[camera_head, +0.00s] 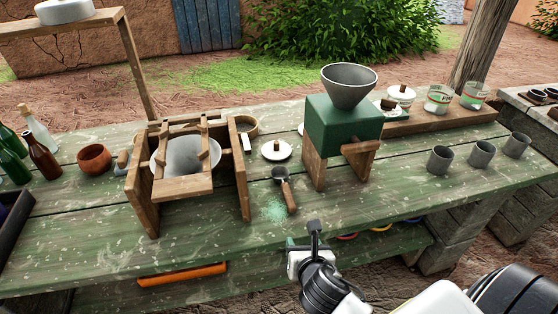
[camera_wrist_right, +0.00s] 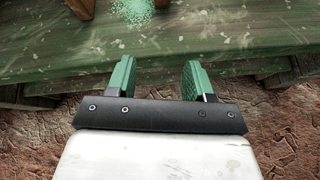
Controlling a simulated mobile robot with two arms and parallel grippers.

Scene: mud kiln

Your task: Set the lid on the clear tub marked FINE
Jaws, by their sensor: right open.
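Two clear tubs with green-and-red labels stand open on the wooden board at the back right. The left tub (camera_head: 438,98) has lettering that seems to start with F; the right tub (camera_head: 474,96) has lettering too small to read surely. A white round lid with a dark knob (camera_head: 277,150) lies on the bench between the sieve frame and the green mill. My left gripper is out of view.
Grey cups (camera_head: 482,154) stand at the right. A scoop (camera_head: 286,190) lies beside green powder (camera_head: 273,209). A wooden frame holding a bowl (camera_head: 186,157) stands left.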

